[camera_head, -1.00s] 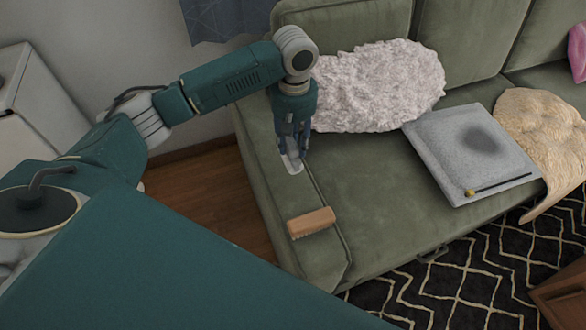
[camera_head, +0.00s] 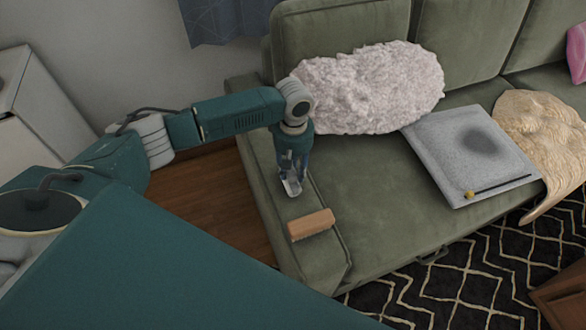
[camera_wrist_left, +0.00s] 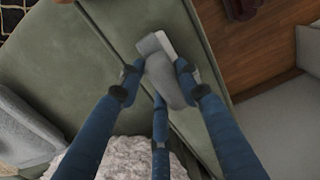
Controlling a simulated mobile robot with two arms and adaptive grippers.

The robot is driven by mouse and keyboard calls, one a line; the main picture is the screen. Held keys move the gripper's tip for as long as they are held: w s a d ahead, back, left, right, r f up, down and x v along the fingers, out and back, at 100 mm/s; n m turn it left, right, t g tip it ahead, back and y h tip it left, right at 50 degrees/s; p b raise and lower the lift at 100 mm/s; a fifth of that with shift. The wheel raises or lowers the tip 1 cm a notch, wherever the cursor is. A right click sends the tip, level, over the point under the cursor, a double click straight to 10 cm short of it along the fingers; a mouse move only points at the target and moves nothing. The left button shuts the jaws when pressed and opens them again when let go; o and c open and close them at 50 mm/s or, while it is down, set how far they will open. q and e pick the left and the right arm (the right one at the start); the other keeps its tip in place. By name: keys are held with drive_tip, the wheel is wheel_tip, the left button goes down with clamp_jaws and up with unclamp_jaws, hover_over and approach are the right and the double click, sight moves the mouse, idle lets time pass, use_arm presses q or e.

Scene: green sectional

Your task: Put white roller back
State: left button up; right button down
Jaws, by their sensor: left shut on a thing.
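The white roller (camera_head: 292,187) is small and grey-white, over the sofa's left armrest. My left gripper (camera_head: 290,174) points down and is shut on it. In the left wrist view, the roller (camera_wrist_left: 168,72) lies between the blue fingers of the left gripper (camera_wrist_left: 158,76), with its pale end past the fingertips. The fingers hide part of it. Whether it touches the armrest is hard to tell. My right gripper is not in view.
A wooden-looking brush (camera_head: 311,224) lies on the armrest (camera_head: 322,255), nearer its front end. A fluffy white cushion (camera_head: 375,88) stands right of the gripper. A grey board (camera_head: 470,155) and a beige throw (camera_head: 540,125) lie farther right. The near left seat is clear.

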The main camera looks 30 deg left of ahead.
use_arm(q)
drive_tip(key=shift+f, duration=0.1)
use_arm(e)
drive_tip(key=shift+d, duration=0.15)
use_arm(q)
drive_tip(key=o, duration=1.1)
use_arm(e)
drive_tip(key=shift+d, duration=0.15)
use_arm(q)
wheel_tip(320, 180, up, 12)
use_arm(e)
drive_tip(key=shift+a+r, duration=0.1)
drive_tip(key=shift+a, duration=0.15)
